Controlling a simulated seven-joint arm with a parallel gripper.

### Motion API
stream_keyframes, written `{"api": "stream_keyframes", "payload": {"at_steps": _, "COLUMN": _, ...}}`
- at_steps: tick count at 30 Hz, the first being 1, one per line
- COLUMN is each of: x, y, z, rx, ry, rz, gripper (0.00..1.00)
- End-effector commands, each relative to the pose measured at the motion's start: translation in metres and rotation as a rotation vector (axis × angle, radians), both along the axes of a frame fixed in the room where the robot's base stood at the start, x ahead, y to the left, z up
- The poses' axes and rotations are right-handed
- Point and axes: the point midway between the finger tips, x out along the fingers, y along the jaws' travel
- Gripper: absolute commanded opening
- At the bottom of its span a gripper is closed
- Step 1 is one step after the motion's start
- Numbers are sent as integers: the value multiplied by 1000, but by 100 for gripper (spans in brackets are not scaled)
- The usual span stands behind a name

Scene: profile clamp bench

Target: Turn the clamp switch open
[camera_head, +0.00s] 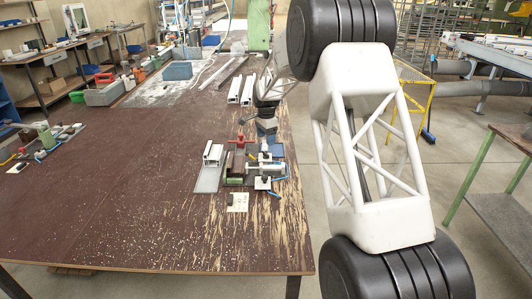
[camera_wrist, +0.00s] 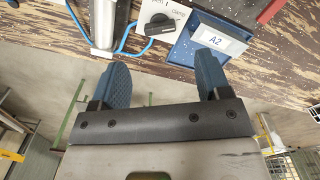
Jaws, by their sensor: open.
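The clamp switch (camera_wrist: 163,23) is a black rotary knob on a white plate (camera_wrist: 148,10) with small printed lettering, at the top middle of the wrist view. Its grip lies roughly crosswise, tilted a little; I cannot tell for sure which label it points at. My gripper (camera_wrist: 161,73) is open and empty, its two blue fingers spread wide. The switch is beyond the fingertips, between them in the picture and not touched. In the head view my gripper (camera_head: 266,127) is over the far side of the profile clamp fixture (camera_head: 238,168); I cannot make out the switch clearly there.
A blue tray with an A2 card (camera_wrist: 219,39) sits close right of the switch. A blue hose (camera_wrist: 125,42) and a metal cylinder (camera_wrist: 104,25) are at its left. In the head view, aluminium profiles (camera_head: 240,90) lie behind; the worn brown table (camera_head: 130,190) is clear at front left.

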Motion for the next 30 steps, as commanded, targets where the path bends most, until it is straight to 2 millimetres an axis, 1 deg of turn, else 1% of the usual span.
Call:
{"api": "stream_keyframes", "payload": {"at_steps": 8, "x": 0, "y": 0, "z": -22, "rx": 0, "ry": 2, "rz": 0, "gripper": 70}}
{"api": "stream_keyframes", "payload": {"at_steps": 18, "x": -1, "y": 0, "z": -62, "rx": 0, "ry": 2, "rz": 0, "gripper": 70}}
{"api": "stream_keyframes", "payload": {"at_steps": 24, "x": 0, "y": 0, "z": -74, "rx": 0, "ry": 0, "rz": 0, "gripper": 70}}
{"api": "stream_keyframes", "payload": {"at_steps": 30, "x": 0, "y": 0, "z": -76, "rx": 0, "ry": 0, "rz": 0, "gripper": 70}}
